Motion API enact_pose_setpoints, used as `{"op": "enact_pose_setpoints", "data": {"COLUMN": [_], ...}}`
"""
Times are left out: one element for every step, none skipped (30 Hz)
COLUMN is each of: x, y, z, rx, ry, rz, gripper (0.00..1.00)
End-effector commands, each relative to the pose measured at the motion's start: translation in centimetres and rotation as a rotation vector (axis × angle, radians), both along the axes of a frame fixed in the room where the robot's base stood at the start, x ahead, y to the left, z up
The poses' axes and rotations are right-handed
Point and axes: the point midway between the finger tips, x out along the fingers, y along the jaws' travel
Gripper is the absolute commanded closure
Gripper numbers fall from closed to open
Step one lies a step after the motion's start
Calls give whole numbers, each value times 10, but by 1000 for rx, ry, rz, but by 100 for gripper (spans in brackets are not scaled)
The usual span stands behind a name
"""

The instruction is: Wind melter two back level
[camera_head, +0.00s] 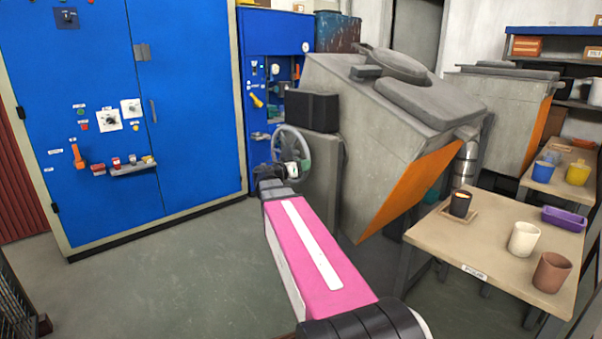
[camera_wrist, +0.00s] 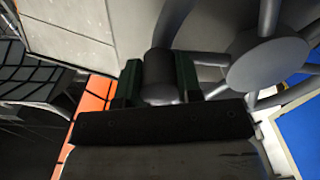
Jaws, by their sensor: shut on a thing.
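A large grey melter (camera_head: 370,125) with an orange panel (camera_head: 420,185) stands tilted in the middle of the head view; I see no readable number on it. A grey handwheel (camera_head: 303,136) is on its left support. In the wrist view the wheel's hub (camera_wrist: 266,62) and spokes show at upper right. My gripper (camera_head: 280,170) is at the wheel's lower left part. In the wrist view my gripper (camera_wrist: 160,88) has its green fingers shut on either side of the wheel's dark handle (camera_wrist: 160,66). My arm hides part of the floor below.
A second grey melter (camera_head: 500,95) stands behind at right, nearly level. A table (camera_head: 440,225) at right holds a dark cup on a coaster (camera_head: 460,204), other cups and a purple tray (camera_head: 563,218). Blue cabinets (camera_head: 190,90) stand at left. The floor (camera_head: 170,270) before them is clear.

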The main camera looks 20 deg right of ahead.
Motion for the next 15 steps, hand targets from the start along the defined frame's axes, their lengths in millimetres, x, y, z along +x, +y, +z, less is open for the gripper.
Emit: {"op": "enact_pose_setpoints", "data": {"x": [0, 1, 1, 2, 3, 4, 4, 5, 7, 8, 9, 11, 12, 14, 16], "y": [-1, -1, 0, 0, 0, 0, 1, 1, 1, 2, 2, 3, 3, 4, 4], "z": [7, 10, 15, 18, 22, 26, 29, 32, 36, 39, 43, 46, 49, 52, 56], "rx": [-18, -28, -41, -51, -60, -74, -84, -93, -106, -115, -125, -138, -147, -157, -171], "ry": [38, 64, 99, 126, 153, 189, 216, 243, 278, 304, 331, 368, 394, 422, 456], "rz": [-2, -2, -2, -2, -2, -2, -2, -2, -2, -1, -1, -2, -2, -2, -1], "gripper": [100, 100, 100, 100, 100, 100, 100, 100, 100, 100, 100, 100, 100, 100, 100]}}
